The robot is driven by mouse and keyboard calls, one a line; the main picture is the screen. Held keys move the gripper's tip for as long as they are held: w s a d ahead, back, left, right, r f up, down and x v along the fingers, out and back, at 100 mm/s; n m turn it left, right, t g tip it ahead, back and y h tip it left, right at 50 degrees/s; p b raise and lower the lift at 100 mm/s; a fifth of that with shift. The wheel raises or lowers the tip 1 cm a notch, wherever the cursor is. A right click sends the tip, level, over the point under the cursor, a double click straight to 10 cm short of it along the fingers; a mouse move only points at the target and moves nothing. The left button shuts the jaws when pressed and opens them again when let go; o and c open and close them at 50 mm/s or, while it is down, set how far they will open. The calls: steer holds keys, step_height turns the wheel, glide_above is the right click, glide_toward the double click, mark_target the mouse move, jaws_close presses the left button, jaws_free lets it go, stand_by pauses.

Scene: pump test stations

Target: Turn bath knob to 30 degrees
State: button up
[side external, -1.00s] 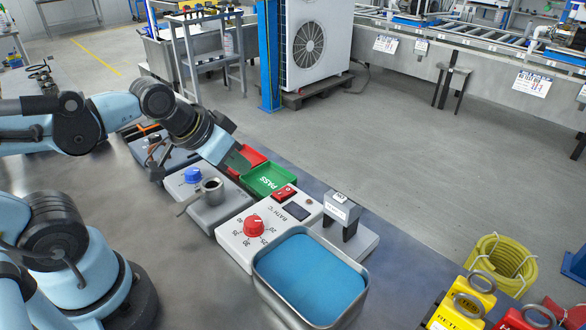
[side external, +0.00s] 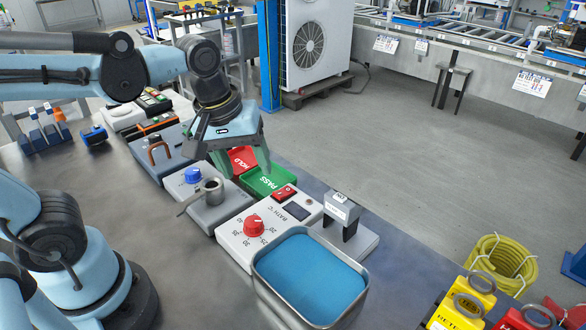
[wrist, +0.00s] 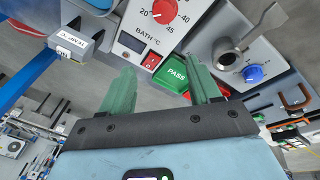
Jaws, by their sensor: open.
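The bath knob is a red dial (side external: 253,226) on a white panel marked BATH °C (side external: 238,242), with numbers around it. It also shows at the top of the wrist view (wrist: 165,11). The blue water bath (side external: 310,278) stands beside the panel. My gripper (side external: 240,172) is open and empty, above the green PASS tray and the red HOLD tray, behind and left of the knob. Its two green fingers are spread apart in the wrist view (wrist: 160,92), with the panel beyond them. The knob's exact pointer setting is too small to tell.
The green PASS tray (side external: 268,180) and red HOLD tray (side external: 243,159) lie behind. A labelled grey block (side external: 342,210) stands right of the panel. Yellow and red tagged weights (side external: 470,300) are at lower right.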

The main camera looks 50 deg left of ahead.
mark_target(253, 220)
steer(key=shift+s+d+f+n+g, duration=0.15)
steer(key=shift+d+f+n+g, duration=0.3)
steer(key=shift+f+n, duration=1.05)
steer(key=shift+s+d+f+n+g, duration=0.1)
steer(key=shift+d+f+n+g, duration=0.15)
steer(key=shift+f+n+g, duration=1.2)
steer(key=shift+s+d+f+n+t, duration=0.3)
steer(key=shift+f+n, duration=0.45)
steer(key=shift+f, duration=1.6)
steer(key=shift+w, duration=0.15)
steer(key=c, duration=1)
steer(key=shift+c, duration=0.2)
steer(key=shift+m, duration=0.3)
